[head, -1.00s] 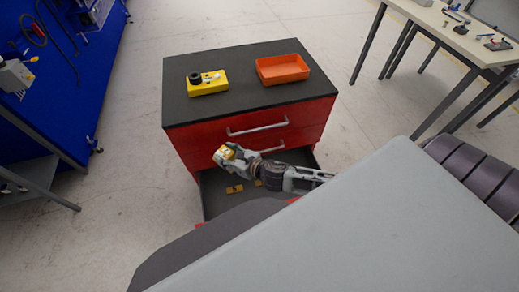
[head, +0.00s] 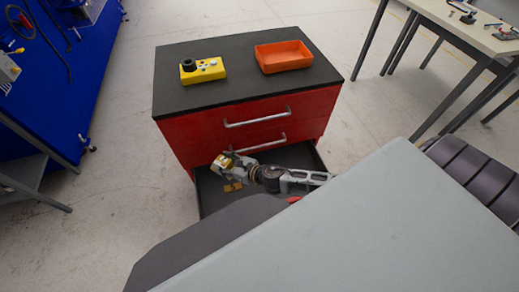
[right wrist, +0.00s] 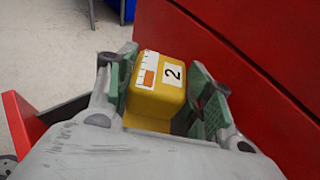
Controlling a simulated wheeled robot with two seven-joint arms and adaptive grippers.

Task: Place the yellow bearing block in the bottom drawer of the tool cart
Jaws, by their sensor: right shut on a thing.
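The yellow bearing block (right wrist: 157,88) is between the fingers of my right gripper (right wrist: 160,85) in the right wrist view, with a label reading 2 on it. In the head view the right gripper (head: 222,163) holds the block over the open bottom drawer (head: 212,193), close to the front of the red tool cart (head: 185,143). Small yellow pieces (head: 233,187) lie on the drawer floor. Part of the drawer is hidden by my arm and body. My left gripper is not in view.
On the cart top stand a yellow block with a black knob (head: 202,70) and an orange tray (head: 284,56). The upper drawers are shut. A blue workbench (head: 45,100) is at left and a pale table (head: 450,25) at right. Floor around the cart is clear.

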